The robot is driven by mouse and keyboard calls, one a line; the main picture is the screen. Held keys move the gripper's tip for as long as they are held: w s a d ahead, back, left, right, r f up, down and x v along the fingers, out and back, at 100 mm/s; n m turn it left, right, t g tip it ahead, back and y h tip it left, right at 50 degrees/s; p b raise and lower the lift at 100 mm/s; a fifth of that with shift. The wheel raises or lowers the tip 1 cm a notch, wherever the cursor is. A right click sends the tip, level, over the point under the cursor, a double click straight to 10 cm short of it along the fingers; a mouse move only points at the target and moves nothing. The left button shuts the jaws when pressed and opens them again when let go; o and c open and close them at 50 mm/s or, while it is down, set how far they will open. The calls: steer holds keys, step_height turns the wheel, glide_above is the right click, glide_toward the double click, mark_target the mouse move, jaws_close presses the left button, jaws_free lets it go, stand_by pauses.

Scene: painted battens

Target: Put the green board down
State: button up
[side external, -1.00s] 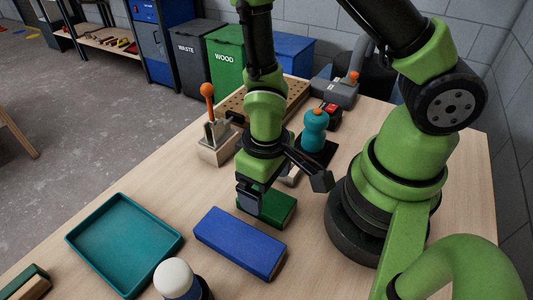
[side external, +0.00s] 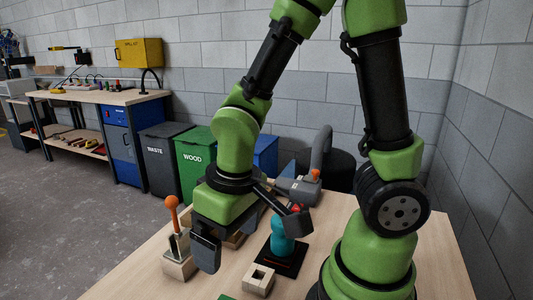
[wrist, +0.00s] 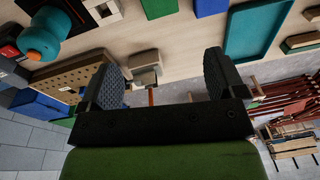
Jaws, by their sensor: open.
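The green board (wrist: 160,8) lies on the wooden bench top at the top edge of the wrist view, partly cut off by the frame. Only a sliver of it (side external: 226,297) shows at the bottom edge of the side view. My gripper (side external: 250,237) is raised above the bench, with its fingers wide apart and nothing between them. In the wrist view my gripper (wrist: 160,75) is also empty, and the board is clear of both fingers.
A blue board (wrist: 210,7) lies beside the green one, then a teal tray (wrist: 258,28). A pale block with a square hole (side external: 258,280), a teal-knobbed device (side external: 283,240) and an orange-handled clamp (side external: 177,245) stand near my gripper. A perforated block (wrist: 75,75) is also close.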

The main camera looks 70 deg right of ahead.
steer(key=s+d+r+m+t, duration=0.1)
steer(key=s+r+t, duration=0.1)
steer(key=r, duration=0.5)
steer(key=s+d+r+m+t+y, duration=0.1)
steer(key=s+d+r+m+t, duration=0.1)
steer(key=r, duration=0.5)
steer(key=shift+s+d+t, duration=0.15)
steer(key=shift+s+t, duration=0.45)
steer(key=shift+t, duration=0.4)
